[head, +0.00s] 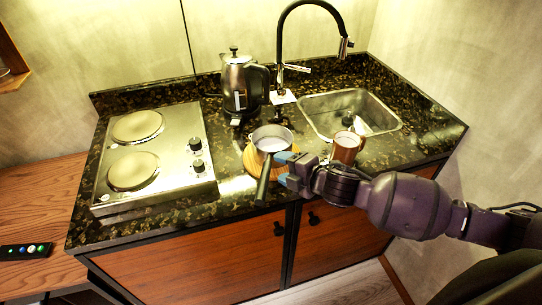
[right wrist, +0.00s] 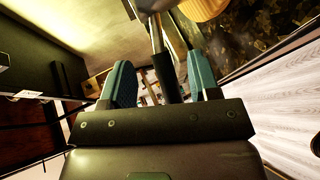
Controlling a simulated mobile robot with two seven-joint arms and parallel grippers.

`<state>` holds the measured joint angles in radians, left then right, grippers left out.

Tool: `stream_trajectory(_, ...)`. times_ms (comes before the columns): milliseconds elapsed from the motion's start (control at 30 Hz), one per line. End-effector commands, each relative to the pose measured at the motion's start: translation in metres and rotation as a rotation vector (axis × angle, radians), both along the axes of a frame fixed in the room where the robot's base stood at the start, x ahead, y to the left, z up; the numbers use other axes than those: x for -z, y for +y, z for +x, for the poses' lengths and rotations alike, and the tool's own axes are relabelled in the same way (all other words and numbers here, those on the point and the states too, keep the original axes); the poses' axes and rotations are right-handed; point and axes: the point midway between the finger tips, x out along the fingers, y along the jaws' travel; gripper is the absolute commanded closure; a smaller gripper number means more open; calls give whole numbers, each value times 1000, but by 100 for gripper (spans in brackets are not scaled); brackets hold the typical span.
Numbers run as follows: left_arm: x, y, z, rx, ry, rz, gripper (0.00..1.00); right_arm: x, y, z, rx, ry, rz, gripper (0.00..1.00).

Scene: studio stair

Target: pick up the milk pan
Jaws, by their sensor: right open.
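The milk pan (head: 272,133) is a small light pan standing on a round wooden board (head: 250,163) near the counter's front edge. Its dark handle (head: 264,181) points toward me, over the front edge. My right gripper (head: 283,168) comes in from the right with its blue fingers at the handle. In the right wrist view the fingers (right wrist: 160,82) are open and apart. The handle (right wrist: 167,75) shows between them, with a gap on each side. My left gripper is not in view.
A brown mug (head: 346,148) stands close to the right of the pan, behind my right gripper. A kettle (head: 241,85) stands behind the pan. The sink (head: 385,108) with a tall black tap (head: 280,45) is at the back right. A two-plate hob (head: 165,172) is on the left.

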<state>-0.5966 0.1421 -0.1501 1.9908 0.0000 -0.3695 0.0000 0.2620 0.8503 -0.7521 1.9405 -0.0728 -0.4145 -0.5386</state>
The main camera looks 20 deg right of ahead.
Motion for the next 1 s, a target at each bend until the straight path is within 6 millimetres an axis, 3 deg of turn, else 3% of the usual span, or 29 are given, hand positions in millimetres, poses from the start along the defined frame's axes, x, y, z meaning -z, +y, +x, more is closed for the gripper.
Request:
stream_trajectory(300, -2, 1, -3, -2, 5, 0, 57, 12, 23, 31, 0, 0, 2, 44)
stream_trajectory(667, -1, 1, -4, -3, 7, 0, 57, 15, 26, 36, 0, 0, 1, 45)
stream_trajectory(1000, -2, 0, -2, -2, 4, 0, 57, 15, 26, 36, 0, 0, 1, 98)
